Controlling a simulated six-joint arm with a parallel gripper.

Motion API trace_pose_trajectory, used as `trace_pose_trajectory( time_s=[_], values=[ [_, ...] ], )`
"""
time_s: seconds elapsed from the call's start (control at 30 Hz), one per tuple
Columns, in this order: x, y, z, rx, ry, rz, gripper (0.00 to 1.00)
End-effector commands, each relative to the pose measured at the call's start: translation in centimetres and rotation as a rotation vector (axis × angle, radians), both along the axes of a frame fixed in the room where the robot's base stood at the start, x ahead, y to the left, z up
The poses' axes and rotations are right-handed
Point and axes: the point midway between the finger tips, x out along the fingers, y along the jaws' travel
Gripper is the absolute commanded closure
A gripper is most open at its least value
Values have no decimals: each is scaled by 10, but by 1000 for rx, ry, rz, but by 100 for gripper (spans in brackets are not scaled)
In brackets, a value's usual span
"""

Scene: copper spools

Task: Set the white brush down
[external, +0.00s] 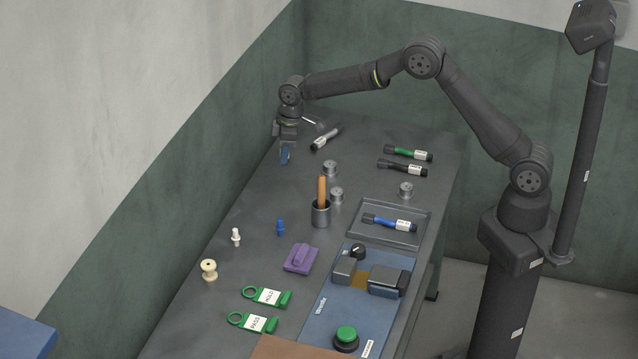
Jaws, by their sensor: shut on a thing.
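My gripper (286,156) hangs over the far left part of the grey table, pointing down. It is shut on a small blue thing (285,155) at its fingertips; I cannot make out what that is. To its right, a thin white-handled tool (309,120), perhaps the white brush, shows beside the wrist, partly hidden. I cannot tell whether this tool lies on the table. A pale marker (326,138) with dark ends and a white label lies just right of the gripper, apart from it.
Green (408,153) and black (402,168) markers lie at the back right. A tray (364,238) holds a blue marker (389,222).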

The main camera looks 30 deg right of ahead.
Motion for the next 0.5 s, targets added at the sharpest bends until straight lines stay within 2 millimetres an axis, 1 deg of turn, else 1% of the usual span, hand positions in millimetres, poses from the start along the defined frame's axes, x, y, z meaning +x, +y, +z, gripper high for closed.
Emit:
trace_pose_trajectory(
  time_s=[0.17,0.3,0.4,0.5],
  values=[
    [34,-43,4,-1,1,-9,98],
    [64,-83,5,-1,0,-7,98],
    [79,-105,5,-1,1,-6,98],
    [86,-116,5,1,1,-3,98]
  ],
)
